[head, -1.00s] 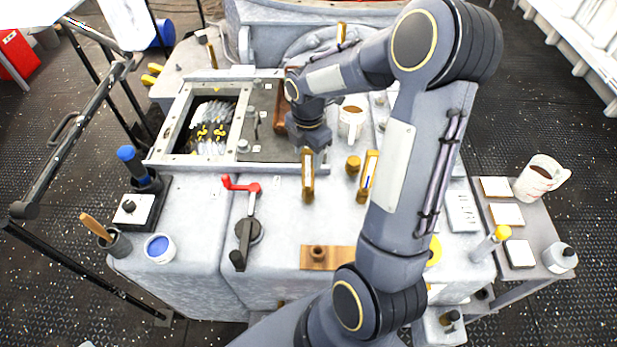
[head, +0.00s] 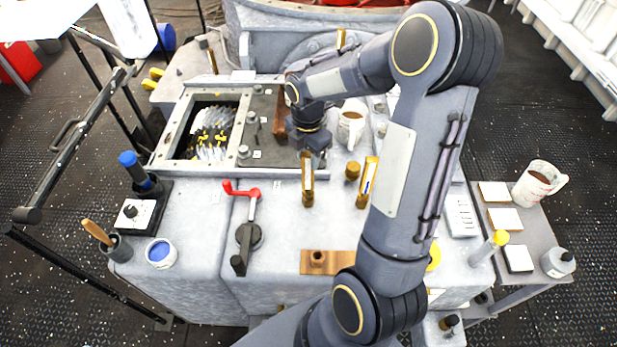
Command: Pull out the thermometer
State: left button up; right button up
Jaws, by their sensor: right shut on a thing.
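A slim brass-cased thermometer (head: 308,184) stands upright on the pale machine top in the head view, at the front edge of the dark cover plate. My right gripper (head: 310,156) points down over it and is shut on its upper end. The fingers and the thermometer's top are partly hidden by the wrist. I cannot tell whether its lower end is still seated. A second similar brass-cased gauge (head: 367,184) stands to the right, apart from the gripper. My left gripper is not in view.
A brass knob (head: 352,171) stands between the two gauges, and a mug (head: 351,125) is behind. A red-handled lever (head: 246,222) is at left, and a wooden block with a socket (head: 328,262) is in front. An open bay with gears (head: 211,133) lies left.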

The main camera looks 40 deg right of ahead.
jog(key=shift+r+p, duration=2.25)
jog(key=shift+r, duration=0.6)
jog(key=shift+f, duration=0.1)
